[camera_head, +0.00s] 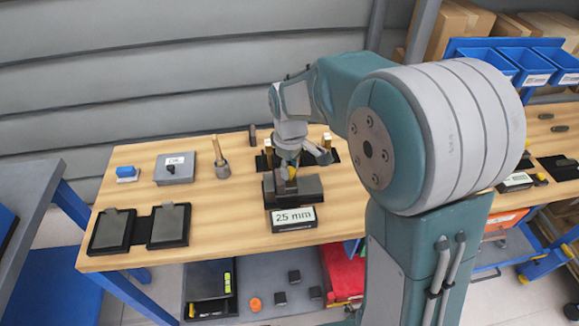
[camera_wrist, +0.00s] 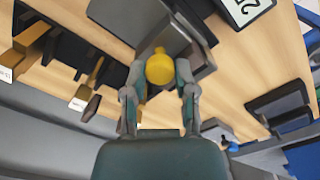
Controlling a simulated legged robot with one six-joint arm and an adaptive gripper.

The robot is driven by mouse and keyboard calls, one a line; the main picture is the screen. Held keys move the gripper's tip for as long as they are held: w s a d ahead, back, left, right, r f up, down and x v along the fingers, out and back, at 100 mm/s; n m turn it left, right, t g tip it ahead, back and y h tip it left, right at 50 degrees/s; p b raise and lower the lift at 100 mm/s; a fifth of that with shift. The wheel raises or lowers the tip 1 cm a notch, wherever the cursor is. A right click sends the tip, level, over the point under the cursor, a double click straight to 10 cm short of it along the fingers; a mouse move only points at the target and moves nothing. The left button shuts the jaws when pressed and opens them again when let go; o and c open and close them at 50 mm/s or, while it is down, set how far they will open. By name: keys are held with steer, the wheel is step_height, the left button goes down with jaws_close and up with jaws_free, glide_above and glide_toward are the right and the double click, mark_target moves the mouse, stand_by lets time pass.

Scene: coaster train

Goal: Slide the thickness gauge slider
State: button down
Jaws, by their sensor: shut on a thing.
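The thickness gauge (camera_head: 311,187) is a dark grey block on the wooden bench, behind a "25 mm" sign (camera_head: 293,217). A yellow round knob, the slider's knob (camera_wrist: 160,68), sits between the two fingers of my gripper (camera_wrist: 160,85) in the wrist view. My gripper (camera_head: 289,170) is shut on this knob and reaches down over the gauge in the head view. The gauge's grey body (camera_wrist: 135,18) lies beyond the fingers in the wrist view. My gripper covers part of the gauge, and the slider's track is hard to make out.
Left on the bench are two dark pads (camera_head: 110,231), a grey "OK" box (camera_head: 175,168), a blue-topped block (camera_head: 126,172) and a handled stamp-like tool (camera_head: 221,160). Brass-coloured pieces (camera_wrist: 88,78) stand close behind the gauge. Bare wood lies left of the gauge.

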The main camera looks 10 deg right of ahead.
steer(key=shift+d, duration=1.25)
steer(key=shift+c, duration=2.1)
jaws_free()
step_height(320, 180, up, 12)
steer(key=shift+a+f, duration=0.1)
steer(key=s+d+m+t, duration=0.2)
steer(key=s+m, duration=0.2)
steer(key=s, duration=0.6)
steer(key=s+d+r+m+t, duration=0.1)
steer(key=s+m, duration=0.4)
steer(key=s, duration=0.6)
steer(key=d+t, duration=0.1)
steer(key=t, duration=0.1)
steer(key=shift+d+t, duration=0.3)
steer(key=shift+d, duration=0.1)
